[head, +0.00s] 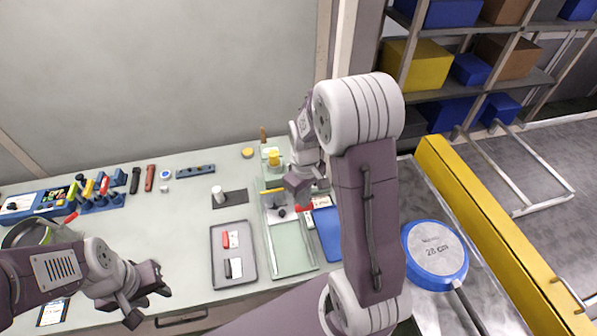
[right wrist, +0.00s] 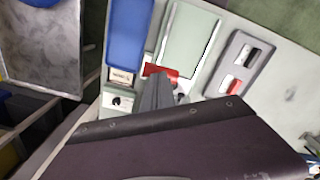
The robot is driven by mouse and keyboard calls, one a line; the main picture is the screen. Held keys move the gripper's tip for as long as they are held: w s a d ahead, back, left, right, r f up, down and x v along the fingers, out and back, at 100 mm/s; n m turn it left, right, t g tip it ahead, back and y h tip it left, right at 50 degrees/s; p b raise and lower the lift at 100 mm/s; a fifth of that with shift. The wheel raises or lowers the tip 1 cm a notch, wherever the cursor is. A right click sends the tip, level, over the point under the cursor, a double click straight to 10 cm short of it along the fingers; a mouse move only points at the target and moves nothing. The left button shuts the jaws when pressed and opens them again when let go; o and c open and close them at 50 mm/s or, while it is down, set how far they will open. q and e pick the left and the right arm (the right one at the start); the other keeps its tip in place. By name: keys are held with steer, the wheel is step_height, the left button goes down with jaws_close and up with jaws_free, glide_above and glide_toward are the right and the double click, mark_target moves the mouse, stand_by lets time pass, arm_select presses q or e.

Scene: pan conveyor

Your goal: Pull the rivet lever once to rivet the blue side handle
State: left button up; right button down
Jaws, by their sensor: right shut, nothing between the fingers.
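My right gripper (head: 301,192) is shut and empty, low over the right end of the bench. In the right wrist view its dark fingers (right wrist: 156,93) are together, beside or against a red part (right wrist: 160,71); contact is unclear. This red part (head: 304,207) may be the rivet lever's grip; my gripper partly hides it. The bench fixture (head: 265,190) has a yellow top part and a brown upright at its back. No blue side handle can be made out. A blue-rimmed round pan (head: 435,252) lies at the right. My left gripper (head: 148,302) is open and empty.
A pale green tray (head: 290,248) and a blue panel (head: 328,232) lie close by the fixture. A grey tray (head: 216,277) holds red and dark pieces. Several tools stand at the bench's left. A yellow rail (head: 480,220) edges the right side. The middle bench is mostly clear.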

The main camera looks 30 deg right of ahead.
steer(key=shift+s+f+b, duration=0.1)
steer(key=shift+f+b, duration=0.25)
steer(key=shift+f, duration=0.4)
step_height(320, 180, up, 10)
steer(key=p, duration=0.9)
steer(key=shift+p, duration=0.35)
steer(key=shift+r, duration=0.2)
step_height(320, 180, up, 10)
steer(key=s+p, duration=0.1)
steer(key=p, duration=0.8)
steer(key=shift+a, duration=0.15)
steer(key=shift+f, duration=0.15)
